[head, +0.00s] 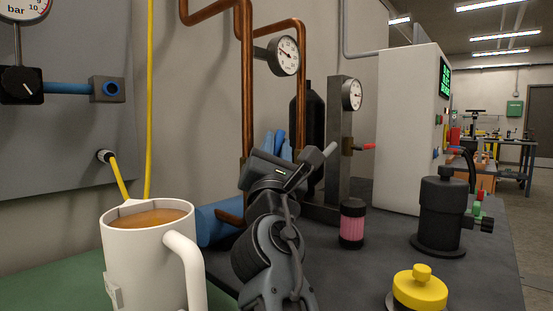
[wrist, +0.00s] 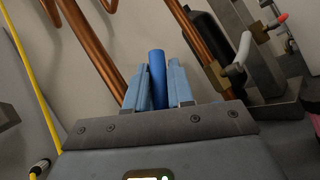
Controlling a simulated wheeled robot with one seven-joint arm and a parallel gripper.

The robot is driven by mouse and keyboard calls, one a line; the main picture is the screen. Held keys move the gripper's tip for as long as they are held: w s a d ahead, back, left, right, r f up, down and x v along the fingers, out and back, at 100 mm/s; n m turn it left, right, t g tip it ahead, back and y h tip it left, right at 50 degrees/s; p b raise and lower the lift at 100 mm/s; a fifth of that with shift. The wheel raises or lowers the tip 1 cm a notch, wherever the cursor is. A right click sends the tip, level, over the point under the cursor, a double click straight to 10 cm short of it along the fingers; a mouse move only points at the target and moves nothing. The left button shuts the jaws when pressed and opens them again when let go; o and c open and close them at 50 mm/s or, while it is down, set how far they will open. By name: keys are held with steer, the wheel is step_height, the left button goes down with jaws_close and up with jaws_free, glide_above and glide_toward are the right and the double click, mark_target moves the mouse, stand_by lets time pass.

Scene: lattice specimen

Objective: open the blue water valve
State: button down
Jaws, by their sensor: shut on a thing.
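The blue valve handle (wrist: 158,78) is a round blue bar between the two light blue fingers of my gripper (wrist: 157,88) in the wrist view. The fingers are shut on it, one on each side. In the head view the handle (head: 279,141) shows as a darker blue strip between the fingertips of my gripper (head: 277,146), in front of the wall beside the copper pipe (head: 247,85). The valve body and the handle's lower part are hidden by my gripper, so I cannot tell the handle's angle to its pipe.
A white-handled lever (wrist: 243,50) and a red lever (head: 366,147) are close on the right. A mug (head: 145,255) of brown liquid stands front left. A pink jar (head: 352,223), black pot (head: 440,215) and yellow-lidded container (head: 420,290) stand on the dark bench.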

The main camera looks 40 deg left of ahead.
stand_by(0.3)
steer(key=c, duration=1.1)
jaws_free()
steer(key=shift+p+v, duration=0.35)
steer(key=shift+v, duration=3.6)
steer(key=shift+f, duration=0.1)
